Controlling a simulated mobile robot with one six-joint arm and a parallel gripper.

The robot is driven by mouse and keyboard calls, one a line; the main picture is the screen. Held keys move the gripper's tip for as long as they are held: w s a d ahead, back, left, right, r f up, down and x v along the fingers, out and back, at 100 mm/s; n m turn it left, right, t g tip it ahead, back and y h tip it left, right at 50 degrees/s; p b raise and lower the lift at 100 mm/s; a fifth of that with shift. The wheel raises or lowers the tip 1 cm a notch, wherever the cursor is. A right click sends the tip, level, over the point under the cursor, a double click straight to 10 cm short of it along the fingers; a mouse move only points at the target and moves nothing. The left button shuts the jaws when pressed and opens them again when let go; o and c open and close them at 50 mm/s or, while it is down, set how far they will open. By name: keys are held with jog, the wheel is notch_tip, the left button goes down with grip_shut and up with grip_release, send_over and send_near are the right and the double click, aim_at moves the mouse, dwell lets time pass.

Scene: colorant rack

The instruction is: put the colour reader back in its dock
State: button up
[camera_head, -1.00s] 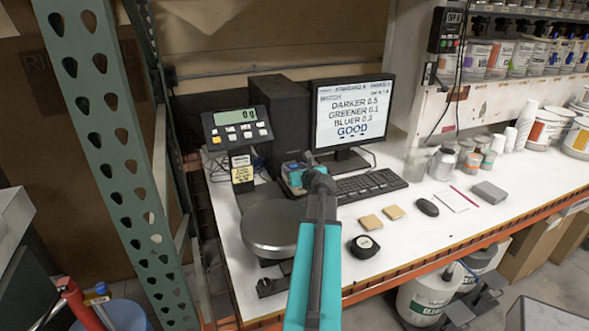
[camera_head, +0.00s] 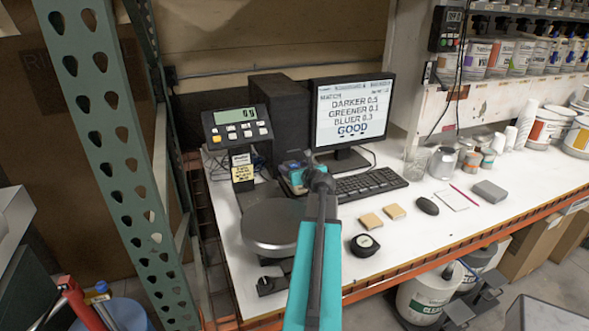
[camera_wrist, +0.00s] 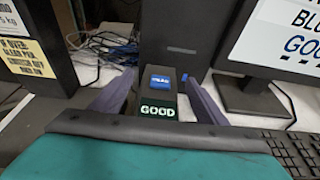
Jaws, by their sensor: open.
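The colour reader (camera_wrist: 158,98) is a small dark device with a blue label and a lit green "GOOD" screen. In the wrist view it stands between the two fingers of my open gripper (camera_wrist: 160,92), with a gap visible on either side. Its lower part is hidden behind my own teal and black wrist housing. I cannot tell whether it sits in its dock, and the dock is not clearly visible. In the head view my gripper (camera_head: 294,174) is over the bench, left of the keyboard, and my arm partly covers that spot.
A black computer tower (camera_head: 280,108) stands close behind the gripper. The monitor (camera_head: 352,115) and keyboard (camera_head: 370,185) are to the right. A scale with a round pan (camera_head: 272,226) is to the left. Cables (camera_wrist: 112,45) lie behind.

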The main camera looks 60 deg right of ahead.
jog(key=b+v, duration=0.3)
jog(key=v, duration=0.6)
jog(key=shift+s+f+b, duration=0.1)
jog(key=shift+s+b, duration=0.1)
jog(key=shift+b, duration=0.2)
jog(key=b+v, duration=0.2)
jog(key=b, duration=0.4)
jog(key=shift+s+a+r+b, duration=0.2)
jog(key=shift+b, duration=0.4)
jog(key=shift+s, duration=0.1)
dwell(0.7)
